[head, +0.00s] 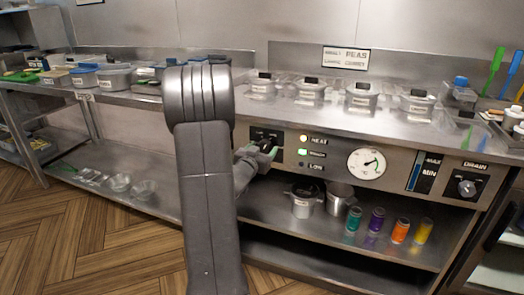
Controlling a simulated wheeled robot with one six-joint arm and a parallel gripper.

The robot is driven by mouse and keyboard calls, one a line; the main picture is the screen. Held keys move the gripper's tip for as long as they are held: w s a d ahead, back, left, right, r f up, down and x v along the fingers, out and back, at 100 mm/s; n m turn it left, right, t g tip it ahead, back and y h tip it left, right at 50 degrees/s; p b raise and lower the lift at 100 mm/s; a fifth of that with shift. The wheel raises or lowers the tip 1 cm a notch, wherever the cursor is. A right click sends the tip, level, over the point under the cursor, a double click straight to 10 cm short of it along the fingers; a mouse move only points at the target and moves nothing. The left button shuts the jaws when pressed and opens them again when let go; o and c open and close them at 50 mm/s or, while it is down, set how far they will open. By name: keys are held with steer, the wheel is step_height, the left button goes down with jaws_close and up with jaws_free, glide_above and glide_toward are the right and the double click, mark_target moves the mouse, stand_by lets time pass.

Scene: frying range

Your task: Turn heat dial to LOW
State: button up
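The heat dial (265,138) is a dark knob on the left of the range's front panel. Beside it is a column of lamps: a yellowish lit lamp (303,138) marked HEAT, a bright green lamp (303,152) with a lit green label, and a dark lamp (303,165) marked LOW. My gripper (262,150) is at the dial, just in front of or touching it, with green showing at its fingertips. It covers part of the dial, so the pointer and the finger gap cannot be made out.
A round gauge (366,164), a MAX/MIN level strip (424,172) and a drain knob (467,187) are on the same panel. Several lidded pots stand on the counter above. Pots and coloured jars (400,231) sit on the shelf below.

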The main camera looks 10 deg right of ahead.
steer(key=c, duration=0.9)
steer(key=shift+n+p, duration=0.3)
steer(key=shift+n, duration=0.1)
steer(key=n+p, duration=0.2)
steer(key=shift+r+n, duration=0.1)
steer(key=shift+n, duration=0.2)
steer(key=n+p, duration=0.1)
steer(key=n, duration=0.1)
steer(key=shift+n, duration=0.4)
steer(key=n+p, duration=0.1)
steer(key=n, duration=0.1)
steer(key=n+p, duration=0.1)
steer(key=n, duration=0.2)
steer(key=shift+f+n+p, duration=0.2)
steer(key=shift+n+p, duration=0.1)
steer(key=shift+p, duration=0.1)
steer(key=shift+a, duration=0.1)
steer(key=o, duration=1)
